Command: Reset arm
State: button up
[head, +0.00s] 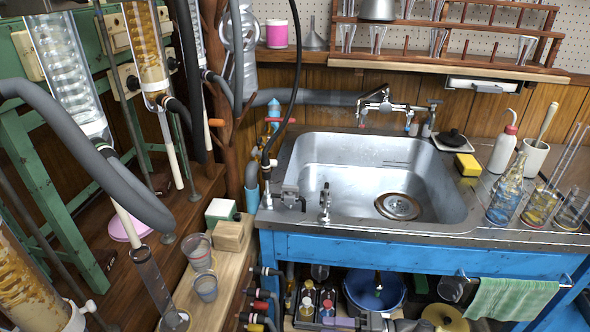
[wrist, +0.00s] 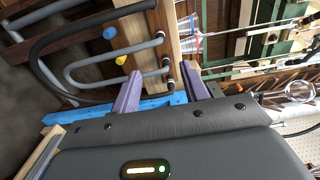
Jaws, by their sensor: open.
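My gripper (wrist: 157,80) shows in the wrist view with its two purple fingers spread apart. Nothing is between the fingers. The wrist view is turned on its side. Beyond the fingers lie a light wooden board (wrist: 166,45), a blue beam (wrist: 100,110) and grey bent tubes (wrist: 110,62). No object is held.
In the head view, a steel sink (head: 370,180) sits in a blue-framed bench (head: 380,257). Glass flasks (head: 507,192) stand at its right. Glass condensers (head: 68,70) and grey hoses fill the left. Two cups (head: 198,252) stand on a wooden ledge. A blue bucket (head: 372,290) is below.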

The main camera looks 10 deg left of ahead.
jog(key=s+d+f+n+g+h, duration=0.2)
jog(key=s+f+g+h, duration=0.3)
jog(key=s+f+h, duration=0.15)
jog(key=d+r+t+h, duration=0.1)
jog(key=d+r+h, duration=0.4)
jog(key=d+h, duration=0.35)
jog(key=w+r+m+t+h+p, duration=0.1)
jog(key=w+r+t+h+p, duration=0.2)
jog(key=r+p, duration=3.3)
notch_tip(320, 180, up, 15)
jog(key=t, duration=0.3)
jog(key=shift+w+d+f+m, duration=0.15)
jog(key=shift+d+f+m, duration=0.05)
jog(key=shift+d+m, duration=0.1)
